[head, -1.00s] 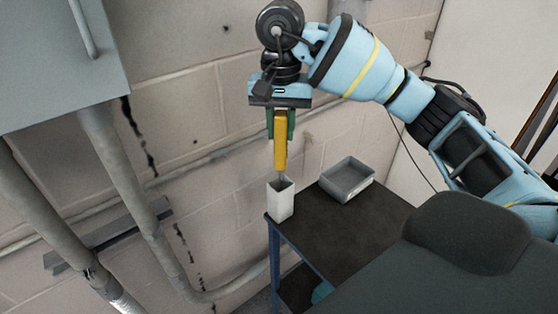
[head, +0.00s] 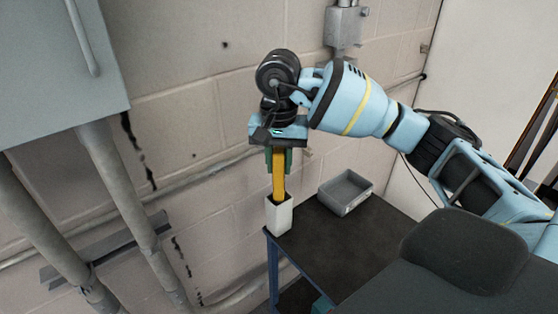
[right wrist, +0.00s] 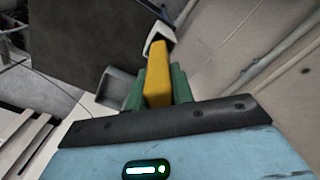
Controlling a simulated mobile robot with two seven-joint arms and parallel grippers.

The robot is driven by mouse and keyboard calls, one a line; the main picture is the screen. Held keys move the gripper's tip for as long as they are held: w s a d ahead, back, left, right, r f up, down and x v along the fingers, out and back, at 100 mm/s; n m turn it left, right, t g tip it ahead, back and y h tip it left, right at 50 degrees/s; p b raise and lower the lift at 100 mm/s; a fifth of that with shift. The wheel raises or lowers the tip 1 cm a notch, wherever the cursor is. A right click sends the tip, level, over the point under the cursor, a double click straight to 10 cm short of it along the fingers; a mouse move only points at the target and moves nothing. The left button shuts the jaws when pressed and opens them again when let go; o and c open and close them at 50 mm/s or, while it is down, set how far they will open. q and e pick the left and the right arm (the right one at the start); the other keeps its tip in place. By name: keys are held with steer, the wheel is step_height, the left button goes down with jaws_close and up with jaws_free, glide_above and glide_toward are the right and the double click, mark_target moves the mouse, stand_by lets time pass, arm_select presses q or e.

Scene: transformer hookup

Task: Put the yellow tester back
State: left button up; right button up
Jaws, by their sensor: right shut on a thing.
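The yellow tester (head: 278,176) hangs upright from my right gripper (head: 278,160), which is shut on its upper part. Its lower end is inside the mouth of the white holder (head: 279,217), a tall open box at the dark table's far left corner. In the right wrist view the tester (right wrist: 158,80) lies between the green fingers (right wrist: 157,88), with the white holder (right wrist: 160,34) beyond its end. The tester's tip is hidden by the holder's walls, so I cannot tell if it touches the bottom. My left gripper is not in view.
A grey tray (head: 345,192) stands on the dark table (head: 335,238) to the right of the holder. A block wall is close behind. A grey cabinet (head: 60,60) and pipes (head: 125,190) are at the left. The table's front is clear.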

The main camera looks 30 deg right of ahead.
steer(key=o, duration=1)
steer(key=shift+f, duration=0.1)
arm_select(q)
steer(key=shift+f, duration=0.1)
arm_select(e)
step_height(320, 180, up, 12)
steer(key=shift+r+p, duration=0.15)
steer(key=shift+p, duration=0.5)
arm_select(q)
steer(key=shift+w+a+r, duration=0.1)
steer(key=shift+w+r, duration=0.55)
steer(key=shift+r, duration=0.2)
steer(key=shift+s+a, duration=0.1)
